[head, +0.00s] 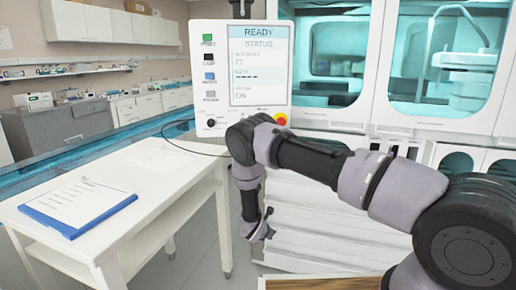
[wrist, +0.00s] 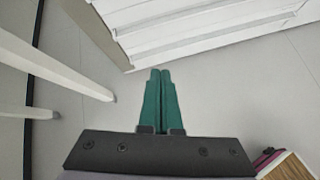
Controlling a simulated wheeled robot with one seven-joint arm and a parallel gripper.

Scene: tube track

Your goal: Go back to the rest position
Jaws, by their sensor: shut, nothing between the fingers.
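My gripper (head: 262,232) hangs at the end of my bent arm in the head view, to the right of the white table and in front of the white ribbed front of the machine. In the wrist view its two green fingers (wrist: 160,74) are together, with nothing between them. They point over bare grey floor, towards the lower edge of the white ribbed panel (wrist: 210,30). No object is in my gripper's grasp.
A white table (head: 190,190) with a blue clipboard (head: 78,206) stands at the left. A status screen (head: 240,75) and a glass-fronted machine (head: 445,60) are behind my arm. A wooden edge (head: 320,284) shows at the bottom. Floor (head: 205,245) between table and machine is clear.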

